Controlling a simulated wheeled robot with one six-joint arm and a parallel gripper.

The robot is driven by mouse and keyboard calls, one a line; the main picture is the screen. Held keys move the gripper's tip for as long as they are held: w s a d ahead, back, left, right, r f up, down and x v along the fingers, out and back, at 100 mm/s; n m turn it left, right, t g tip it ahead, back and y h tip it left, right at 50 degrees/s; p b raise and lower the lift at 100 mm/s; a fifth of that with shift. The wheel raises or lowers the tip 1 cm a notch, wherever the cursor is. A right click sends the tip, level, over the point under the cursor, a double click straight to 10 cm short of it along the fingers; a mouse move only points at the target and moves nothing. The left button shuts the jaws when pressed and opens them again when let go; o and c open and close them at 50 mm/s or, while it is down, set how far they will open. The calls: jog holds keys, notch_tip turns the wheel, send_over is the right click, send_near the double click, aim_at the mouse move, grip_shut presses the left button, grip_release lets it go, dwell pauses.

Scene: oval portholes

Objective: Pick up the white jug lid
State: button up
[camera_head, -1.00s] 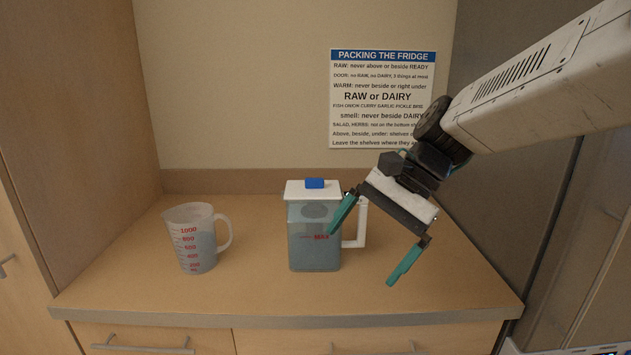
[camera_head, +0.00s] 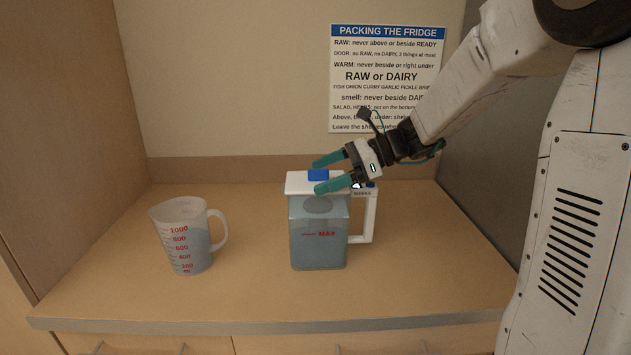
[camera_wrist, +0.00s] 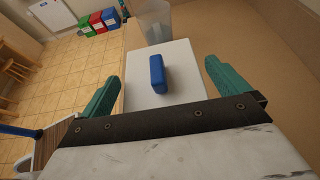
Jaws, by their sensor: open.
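The white jug lid (camera_head: 298,188) sits on top of the clear square jug (camera_head: 318,240), with a blue knob (camera_head: 318,174) on it. The jug stands on the counter, holds bluish liquid and has a white handle on its right. My gripper (camera_head: 322,175) is open at lid height, its teal fingers pointing left near the knob. In the wrist view, the blue knob (camera_wrist: 157,74) on the white lid (camera_wrist: 180,62) lies between and ahead of my open fingers (camera_wrist: 160,85). I cannot tell whether either finger touches the lid.
A clear measuring jug (camera_head: 187,238) with red marks and some liquid stands to the left on the wooden counter (camera_head: 250,295). A sign (camera_head: 388,75) hangs on the back wall. The counter between the two jugs is clear.

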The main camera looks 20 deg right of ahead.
aim_at(302, 182)
jog(key=shift+x, duration=1.05)
jog(key=c, duration=0.7)
jog(key=shift+o, duration=0.2)
jog(key=shift+r, duration=0.15)
